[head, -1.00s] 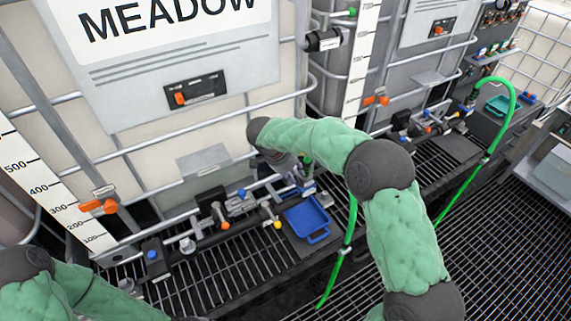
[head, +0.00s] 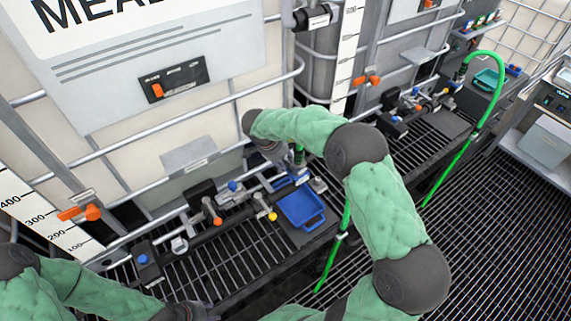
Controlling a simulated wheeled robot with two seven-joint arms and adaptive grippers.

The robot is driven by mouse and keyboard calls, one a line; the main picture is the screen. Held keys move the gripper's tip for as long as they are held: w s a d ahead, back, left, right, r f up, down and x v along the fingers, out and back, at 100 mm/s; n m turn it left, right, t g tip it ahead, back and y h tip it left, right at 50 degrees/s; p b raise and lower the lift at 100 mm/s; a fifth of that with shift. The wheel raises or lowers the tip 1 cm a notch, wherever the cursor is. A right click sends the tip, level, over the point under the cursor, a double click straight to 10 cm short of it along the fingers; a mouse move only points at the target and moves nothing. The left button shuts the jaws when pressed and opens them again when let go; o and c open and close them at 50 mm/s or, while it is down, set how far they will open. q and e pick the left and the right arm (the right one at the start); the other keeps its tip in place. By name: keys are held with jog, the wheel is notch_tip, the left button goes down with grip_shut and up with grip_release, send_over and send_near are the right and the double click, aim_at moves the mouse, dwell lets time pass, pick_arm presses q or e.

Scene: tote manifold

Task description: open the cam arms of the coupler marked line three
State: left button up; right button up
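My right arm reaches in from the lower right, and its dark gripper (head: 290,172) is at the pipework end above a blue tray (head: 302,209). A green hose end (head: 299,155) stands there right beside the gripper. The coupler and its cam arms are largely hidden by my gripper, and no line marking is readable. The gripper's fingers are too small and covered to show whether they are open or shut. My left arm comes in at the lower left. Its dark gripper (head: 190,311) is at the bottom edge, partly cut off, its fingers unclear.
A manifold pipe (head: 222,229) with blue, orange and yellow handles runs along the black grating (head: 215,262). A large tote with a metal cage stands behind it. A green hose (head: 345,235) hangs beside my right arm. A second tote with a similar manifold stands to the right.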

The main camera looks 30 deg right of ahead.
jog(key=shift+x, duration=0.85)
grip_shut()
